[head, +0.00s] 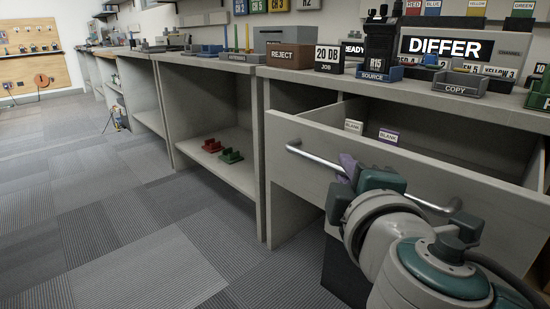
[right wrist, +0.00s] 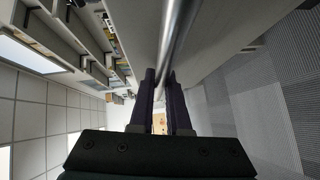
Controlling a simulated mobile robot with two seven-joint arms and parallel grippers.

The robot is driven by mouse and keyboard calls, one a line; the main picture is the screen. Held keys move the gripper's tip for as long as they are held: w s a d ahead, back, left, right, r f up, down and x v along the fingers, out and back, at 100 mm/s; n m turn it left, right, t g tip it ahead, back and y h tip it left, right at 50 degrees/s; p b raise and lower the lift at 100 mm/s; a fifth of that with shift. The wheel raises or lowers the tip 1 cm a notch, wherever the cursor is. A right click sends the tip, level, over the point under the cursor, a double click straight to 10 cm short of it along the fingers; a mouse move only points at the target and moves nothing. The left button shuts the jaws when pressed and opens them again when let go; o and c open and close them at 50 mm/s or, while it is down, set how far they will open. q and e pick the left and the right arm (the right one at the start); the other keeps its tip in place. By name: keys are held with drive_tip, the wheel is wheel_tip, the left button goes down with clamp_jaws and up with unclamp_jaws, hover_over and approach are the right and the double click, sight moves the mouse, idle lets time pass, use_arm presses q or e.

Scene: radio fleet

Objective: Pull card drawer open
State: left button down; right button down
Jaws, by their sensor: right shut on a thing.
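The card drawer (head: 400,178) is a pale grey drawer under the counter at right in the head view. It stands out from the counter, with its inside showing. My right gripper (head: 348,168) is shut on the handle. In the right wrist view the bar (right wrist: 175,35) runs to the two dark fingers (right wrist: 159,85). My left gripper is not in view.
The counter above holds a REJECT box (head: 290,56), a JOB display (head: 328,58), a SOURCE stand (head: 378,73) and a COPY stand (head: 460,83). Red (head: 212,145) and green (head: 231,156) holders sit on a low shelf. The carpet floor (head: 130,240) at left is clear.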

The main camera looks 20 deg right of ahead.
drive_tip(key=shift+s+a, duration=0.35)
drive_tip(key=shift+a, duration=0.45)
drive_tip(key=shift+s+a, duration=0.3)
drive_tip(key=shift+a, duration=0.5)
drive_tip(key=c, duration=0.9)
unclamp_jaws()
drive_tip(key=p+v, duration=0.1)
drive_tip(key=v, duration=0.9)
drive_tip(key=shift+p, duration=0.4)
